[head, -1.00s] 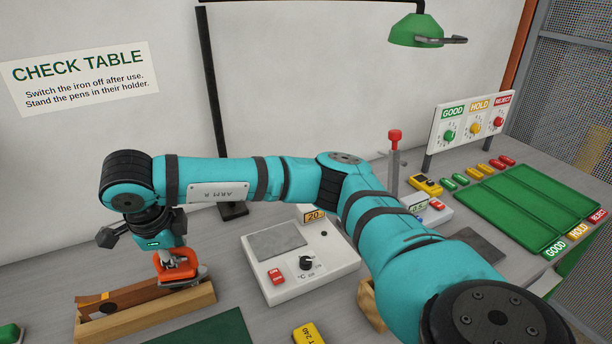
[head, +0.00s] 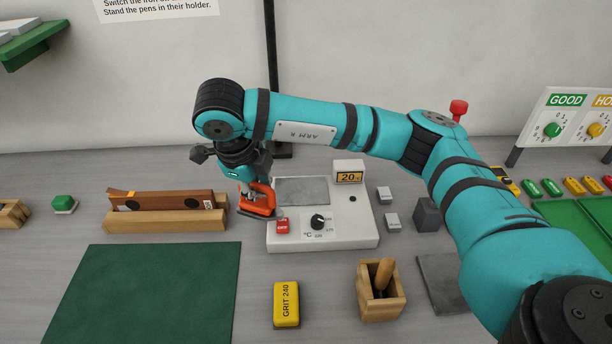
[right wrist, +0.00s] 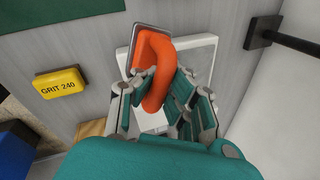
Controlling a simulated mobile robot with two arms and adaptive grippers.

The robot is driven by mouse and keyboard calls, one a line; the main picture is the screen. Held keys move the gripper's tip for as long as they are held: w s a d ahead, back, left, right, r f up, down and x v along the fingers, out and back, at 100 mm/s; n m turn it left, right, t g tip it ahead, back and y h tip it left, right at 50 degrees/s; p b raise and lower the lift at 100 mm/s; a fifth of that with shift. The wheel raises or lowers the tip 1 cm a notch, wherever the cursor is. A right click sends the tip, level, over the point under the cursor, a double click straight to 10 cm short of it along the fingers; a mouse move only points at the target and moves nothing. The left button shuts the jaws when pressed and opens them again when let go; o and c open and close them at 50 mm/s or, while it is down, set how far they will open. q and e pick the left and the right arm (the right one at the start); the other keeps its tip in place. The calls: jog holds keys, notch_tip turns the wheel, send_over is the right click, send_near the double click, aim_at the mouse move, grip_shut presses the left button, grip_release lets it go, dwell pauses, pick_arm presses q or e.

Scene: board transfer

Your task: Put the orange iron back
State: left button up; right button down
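The orange iron (head: 258,205) hangs from my right gripper (head: 254,188), which is shut on its handle. The iron is over the left edge of the white station (head: 345,236), left of its grey plate (head: 302,191). In the right wrist view the fingers (right wrist: 160,95) close around the orange handle (right wrist: 156,70), with the grey sole beyond it. Whether the iron touches the station cannot be told. The station has a dial (head: 318,222), a red switch (head: 282,226) and a display (head: 349,177) reading 20. My left gripper is not in view.
A wooden tray (head: 150,222) with a brown board (head: 160,200) stands left. A green mat (head: 150,292), a yellow GRIT 240 block (head: 287,304) and a wooden holder (head: 381,305) lie in front. Small grey blocks (head: 388,208) sit right of the station.

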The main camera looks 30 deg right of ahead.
jog(key=w+d+p, duration=0.1)
jog(key=w+d, duration=0.1)
jog(key=d, duration=0.2)
jog(key=w+d+f+p, duration=0.1)
jog(key=w+d+p, duration=0.1)
jog(key=d, duration=0.2)
jog(key=w+d+p, duration=0.1)
jog(key=w+d, duration=0.1)
jog(key=d, duration=0.2)
jog(key=shift+d+f, duration=0.15)
jog(key=shift+f, duration=0.05)
notch_tip(320, 180, down, 3)
jog(key=shift+r+p, duration=0.1)
jog(key=shift+p, duration=0.9)
jog(key=shift+f, duration=0.25)
jog(key=shift+f, duration=0.15)
jog(key=c, duration=2)
grip_release()
jog(key=shift+f, duration=0.1)
jog(key=shift+c, duration=0.2)
jog(key=o, duration=0.6)
jog(key=shift+s, duration=0.1)
jog(key=shift+c, duration=0.2)
